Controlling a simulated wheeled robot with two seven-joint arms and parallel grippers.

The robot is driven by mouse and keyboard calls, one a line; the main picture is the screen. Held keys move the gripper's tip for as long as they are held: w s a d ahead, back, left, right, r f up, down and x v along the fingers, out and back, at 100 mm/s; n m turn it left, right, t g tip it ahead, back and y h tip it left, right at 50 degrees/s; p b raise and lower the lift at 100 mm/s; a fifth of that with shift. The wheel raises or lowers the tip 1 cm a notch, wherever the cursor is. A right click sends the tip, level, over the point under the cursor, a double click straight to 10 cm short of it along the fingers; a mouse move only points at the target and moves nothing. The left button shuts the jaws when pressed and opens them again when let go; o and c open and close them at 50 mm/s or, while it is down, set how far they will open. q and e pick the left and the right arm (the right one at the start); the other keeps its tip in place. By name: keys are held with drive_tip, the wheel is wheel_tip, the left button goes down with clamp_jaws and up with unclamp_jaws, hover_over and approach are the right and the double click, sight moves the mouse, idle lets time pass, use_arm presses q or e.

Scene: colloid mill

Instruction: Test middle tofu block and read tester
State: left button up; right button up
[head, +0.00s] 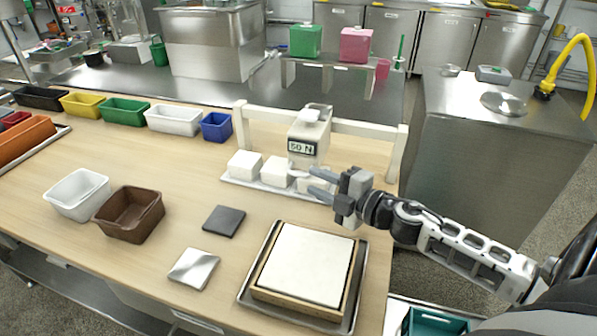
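Three white tofu blocks stand in a row on a pale tray (231,181) towards the back of the wooden table. They are the left block (244,164), the middle block (275,171) and the right block (305,185), which my gripper partly covers. The tester (308,133), a whitish box with a display (302,147) that appears to read "50 N", is just behind the middle and right blocks. My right gripper (317,183) is at the right block, its two grey fingers apart and pointing left. I see nothing held between them. My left gripper is out of view.
A white rail frame (351,127) stands behind the tester. A board with a white top (306,262) sits in a metal tray at the front right. A dark plate (224,221), a metal plate (194,268) and a brown bin (130,213) lie left of it.

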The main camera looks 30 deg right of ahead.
sight(304, 176)
drive_tip(key=x, duration=0.6)
drive_tip(key=shift+p, duration=0.35)
clamp_jaws()
